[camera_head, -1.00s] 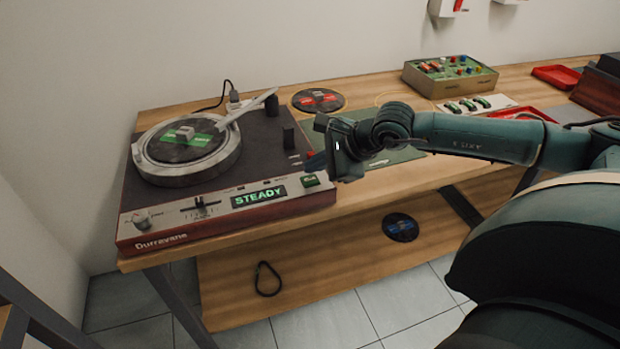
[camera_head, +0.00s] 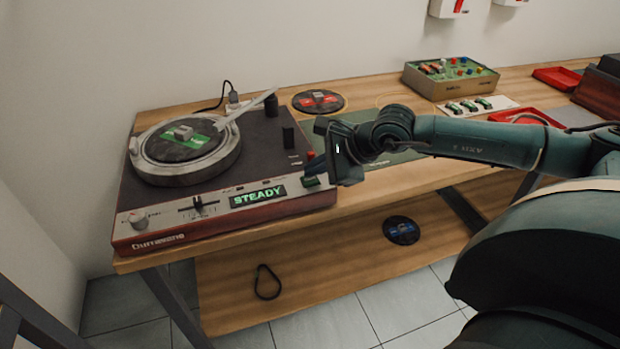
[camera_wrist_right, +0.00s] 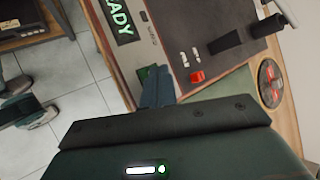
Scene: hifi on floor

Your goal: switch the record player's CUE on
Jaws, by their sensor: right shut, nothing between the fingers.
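The record player (camera_head: 122,205) stands on the left of the wooden bench. Its display (camera_head: 257,196) reads STEADY. A small green button (camera_head: 311,181) sits at its front right corner. My right gripper (camera_head: 314,168) is shut and empty, with its blue fingers pointing down at this corner, just behind the button. In the right wrist view, the shut fingers (camera_wrist_right: 158,88) partly cover the green button (camera_wrist_right: 146,72); I cannot tell whether they touch it. No CUE label is readable. My left gripper is out of view.
The white tonearm (camera_head: 247,107) reaches over the record (camera_head: 165,146) with its green label. Another record (camera_head: 318,101), a box with coloured knobs (camera_head: 450,78) and red trays (camera_head: 525,117) stand farther right. A green mat (camera_head: 385,146) lies beneath my right arm.

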